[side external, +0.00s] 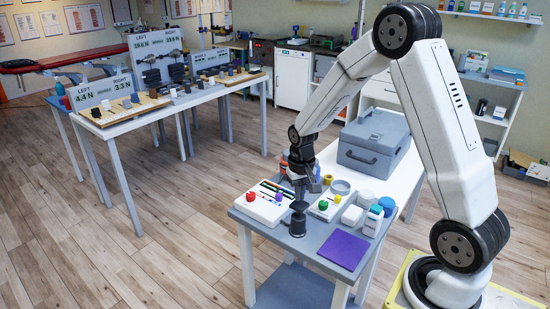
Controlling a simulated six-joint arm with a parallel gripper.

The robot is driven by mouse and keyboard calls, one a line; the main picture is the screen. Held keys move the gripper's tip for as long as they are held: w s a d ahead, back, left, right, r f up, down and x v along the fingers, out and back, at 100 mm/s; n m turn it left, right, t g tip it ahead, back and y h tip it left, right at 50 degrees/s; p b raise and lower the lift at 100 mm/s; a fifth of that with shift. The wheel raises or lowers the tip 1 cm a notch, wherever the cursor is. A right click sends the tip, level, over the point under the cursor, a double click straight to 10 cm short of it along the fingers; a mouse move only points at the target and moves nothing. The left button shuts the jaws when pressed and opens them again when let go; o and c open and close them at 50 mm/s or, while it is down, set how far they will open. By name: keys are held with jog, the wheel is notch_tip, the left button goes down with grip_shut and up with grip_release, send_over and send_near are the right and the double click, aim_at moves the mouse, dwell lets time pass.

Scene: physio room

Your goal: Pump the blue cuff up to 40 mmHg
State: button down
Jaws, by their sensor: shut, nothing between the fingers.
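My gripper (300,188) points down over the grey-topped table in the side external view. It is small and dark here; its fingers look closed, with nothing seen held. Just below it stands a dark upright piece (297,226) with a round disc-like top, at the table's near edge. I cannot tell whether the gripper touches it. I cannot make out the blue cuff or any pressure reading.
White containers (352,215) and a blue-capped bottle (386,206) stand to the right. A purple pad (343,250) lies at the front. A grey case (372,146) sits behind. Long tables with LEFT and RIGHT force displays (102,92) stand far left, across open floor.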

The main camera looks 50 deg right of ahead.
jog(key=shift+r, duration=0.1)
dwell(0.3)
jog(key=shift+r, duration=2.95)
jog(key=shift+a, duration=0.1)
jog(key=s+a+f+n+t, duration=0.1)
jog(key=s+a+n+t, duration=0.1)
jog(key=s+a+n, duration=0.4)
jog(key=shift+s+a+f+t, duration=0.25)
jog(key=shift+s+a, duration=1.85)
jog(key=shift+a, duration=1.3)
